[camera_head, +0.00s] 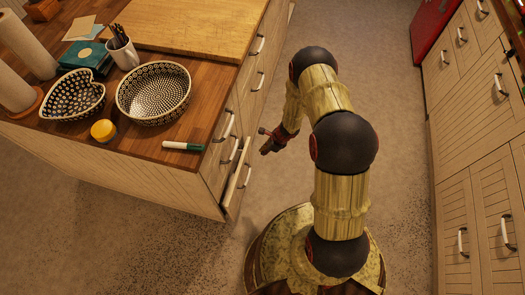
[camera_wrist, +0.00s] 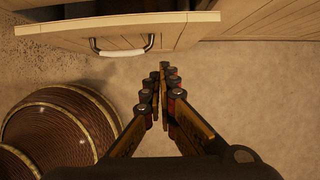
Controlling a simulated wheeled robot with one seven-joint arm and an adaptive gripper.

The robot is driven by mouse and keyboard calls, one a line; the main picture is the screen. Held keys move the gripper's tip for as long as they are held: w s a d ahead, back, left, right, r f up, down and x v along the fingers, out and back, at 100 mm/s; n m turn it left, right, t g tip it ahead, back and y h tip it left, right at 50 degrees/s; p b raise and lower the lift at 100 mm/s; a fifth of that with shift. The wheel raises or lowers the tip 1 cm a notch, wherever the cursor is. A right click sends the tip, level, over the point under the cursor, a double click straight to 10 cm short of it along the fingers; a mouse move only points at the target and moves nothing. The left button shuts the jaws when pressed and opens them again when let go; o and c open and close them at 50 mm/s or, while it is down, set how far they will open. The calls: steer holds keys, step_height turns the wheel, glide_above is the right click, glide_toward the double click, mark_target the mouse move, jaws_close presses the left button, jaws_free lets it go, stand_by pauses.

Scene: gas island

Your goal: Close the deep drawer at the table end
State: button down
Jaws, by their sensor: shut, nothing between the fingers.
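The deep drawer (camera_head: 237,180) is at the near end of the wooden-topped island, low on its right side. It stands partly pulled out, with its front apart from the cabinet face. In the wrist view the drawer front (camera_wrist: 180,33) crosses the top, with a pale handle (camera_wrist: 122,46) and a strip of dark interior behind its rim. My gripper (camera_head: 263,141) is to the right of the drawer fronts in the head view, in the aisle. In the wrist view my gripper (camera_wrist: 161,74) is shut and empty, its fingertips a little short of the drawer front and not touching it.
The island top (camera_head: 130,150) holds a patterned bowl (camera_head: 153,92), a heart-shaped dish (camera_head: 74,94), a yellow-lidded jar (camera_head: 103,130), a marker (camera_head: 183,146) and a mug (camera_head: 123,52). White cabinets (camera_head: 480,130) line the right side. The aisle floor (camera_head: 395,60) between is clear.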

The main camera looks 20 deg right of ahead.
mark_target(245, 156)
steer(key=w+a+f+b, duration=0.3)
steer(key=w+a+f, duration=0.1)
steer(key=f, duration=0.3)
steer(key=shift+a, duration=0.8)
steer(key=shift+w+a+b, duration=0.4)
steer(key=shift+w+a, duration=0.4)
steer(key=shift+a, duration=0.3)
steer(key=shift+d, duration=0.15)
